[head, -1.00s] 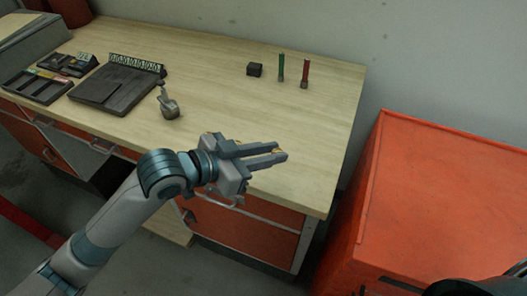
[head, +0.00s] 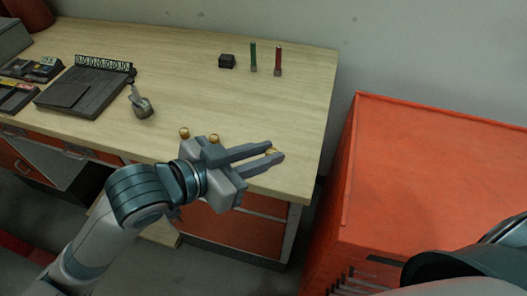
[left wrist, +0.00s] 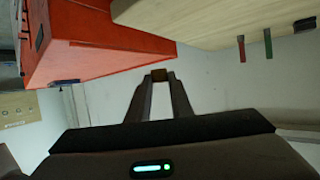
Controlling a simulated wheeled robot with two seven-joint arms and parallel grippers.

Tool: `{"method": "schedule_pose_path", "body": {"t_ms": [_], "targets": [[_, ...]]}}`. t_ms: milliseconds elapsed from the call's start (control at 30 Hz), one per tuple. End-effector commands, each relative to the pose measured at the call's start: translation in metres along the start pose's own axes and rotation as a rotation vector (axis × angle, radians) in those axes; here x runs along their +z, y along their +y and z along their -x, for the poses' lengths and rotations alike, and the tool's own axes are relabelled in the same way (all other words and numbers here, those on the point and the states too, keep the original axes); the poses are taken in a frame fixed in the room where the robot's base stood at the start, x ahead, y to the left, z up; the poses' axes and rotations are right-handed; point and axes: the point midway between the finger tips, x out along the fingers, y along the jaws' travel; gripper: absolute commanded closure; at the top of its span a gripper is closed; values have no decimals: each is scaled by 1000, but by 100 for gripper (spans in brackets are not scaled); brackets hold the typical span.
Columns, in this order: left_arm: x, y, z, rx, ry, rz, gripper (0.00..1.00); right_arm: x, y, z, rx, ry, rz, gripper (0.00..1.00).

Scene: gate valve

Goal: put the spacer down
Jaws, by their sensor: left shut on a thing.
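My left gripper (head: 277,153) is over the front right part of the wooden bench, its fingers pointing right. It is shut on a small brass-coloured spacer (head: 271,151), held at the fingertips. In the left wrist view the spacer (left wrist: 158,74) shows as a small brown-gold block between the two fingertips (left wrist: 159,78). The fingers hide part of it. I cannot tell its height above the bench. My right gripper is not in view.
Two brass-coloured pieces (head: 184,132) (head: 214,138) show beside my left wrist. The bench (head: 300,110) has free room at right. A dark block (head: 227,61), green stick (head: 253,57) and red stick (head: 278,60) stand behind. An orange cabinet (head: 430,180) stands right of the bench.

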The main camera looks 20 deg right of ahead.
Motion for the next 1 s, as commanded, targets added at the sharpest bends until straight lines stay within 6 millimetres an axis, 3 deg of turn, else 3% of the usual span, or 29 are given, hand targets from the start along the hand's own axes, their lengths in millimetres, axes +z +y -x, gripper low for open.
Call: {"method": "schedule_pose_path", "body": {"t_ms": [233, 367, 467, 667, 800, 1000], "targets": [[-1, -8, 2, -19, 0, 8, 100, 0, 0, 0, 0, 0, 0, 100], [-4, -29, 6, -75, 2, 30, 100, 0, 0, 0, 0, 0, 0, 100], [-6, -57, 14, -149, 2, 62, 100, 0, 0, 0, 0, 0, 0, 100], [-12, -136, 50, -377, 2, 156, 100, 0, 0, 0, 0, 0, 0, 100], [-13, -196, 92, -572, 4, 237, 100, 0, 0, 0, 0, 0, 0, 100], [-6, -264, 161, -845, 2, 352, 100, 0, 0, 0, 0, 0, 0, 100]]}}
